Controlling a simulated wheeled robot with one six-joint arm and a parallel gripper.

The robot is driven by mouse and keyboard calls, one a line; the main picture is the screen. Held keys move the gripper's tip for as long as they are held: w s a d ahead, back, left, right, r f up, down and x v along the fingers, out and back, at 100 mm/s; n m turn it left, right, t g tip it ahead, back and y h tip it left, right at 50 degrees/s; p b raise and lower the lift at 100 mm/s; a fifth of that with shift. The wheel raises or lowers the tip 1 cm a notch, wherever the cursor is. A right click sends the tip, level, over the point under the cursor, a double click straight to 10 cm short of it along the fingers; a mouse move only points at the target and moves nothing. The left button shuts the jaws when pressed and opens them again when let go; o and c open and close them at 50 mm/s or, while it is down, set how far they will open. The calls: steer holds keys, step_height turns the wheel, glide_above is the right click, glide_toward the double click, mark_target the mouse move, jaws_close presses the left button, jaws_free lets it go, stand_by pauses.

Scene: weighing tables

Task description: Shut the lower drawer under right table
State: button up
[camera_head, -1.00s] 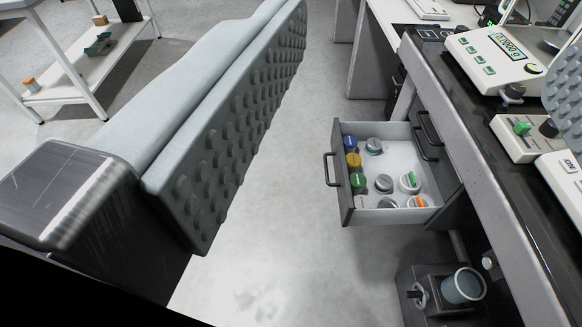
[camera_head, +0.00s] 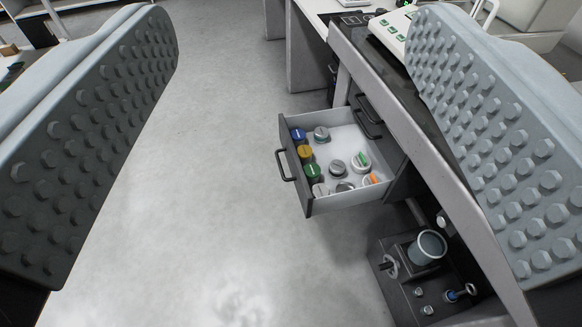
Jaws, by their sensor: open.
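The open drawer (camera_head: 296,176) sticks out to the left from under the right table (camera_head: 440,150). It has a dark front with a dark bar handle (camera_head: 285,166) and pale inner walls. Several weights and capped jars stand in it, with blue, yellow and green tops along the front. Closed drawer fronts with dark handles (camera_head: 368,117) show behind it. My gripper (camera_head: 300,150) is open, its two broad studded fingers at the left and right edges of the view. The drawer shows in the gap between them, apart from both. The right finger hides part of the table.
A dark unit with a grey cup (camera_head: 428,247) and small knobs stands below the drawer at the lower right. A scale (camera_head: 392,28) stands on the table, partly hidden. The grey floor (camera_head: 190,170) left of the drawer is clear.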

steer(key=shift+w, duration=0.1)
steer(key=c, duration=0.3)
steer(key=shift+n+g, duration=0.9)
steer(key=w+f, duration=0.1)
steer(key=w, duration=0.1)
steer(key=w+a+f, duration=0.1)
steer(key=w+f, duration=0.1)
steer(key=shift+w+f, duration=0.1)
jaws_close()
steer(key=w+a+f+n+g+h, duration=0.25)
steer(key=w+f+n+g, duration=0.3)
steer(key=w+f, duration=0.65)
steer(key=w+a+f+n+g+h, duration=0.1)
steer(key=w+a+f+n+g, duration=0.5)
steer(key=f, duration=1)
steer(key=n+g+h, duration=0.2)
steer(key=n+h, duration=0.3)
steer(key=n, duration=0.3)
glide_toward(301, 184)
step_height(301, 184, down, 4)
steer(key=shift+w+d, duration=0.15)
steer(key=shift+d, duration=0.8)
steer(key=shift+w+d, duration=0.2)
steer(key=shift+d, duration=0.75)
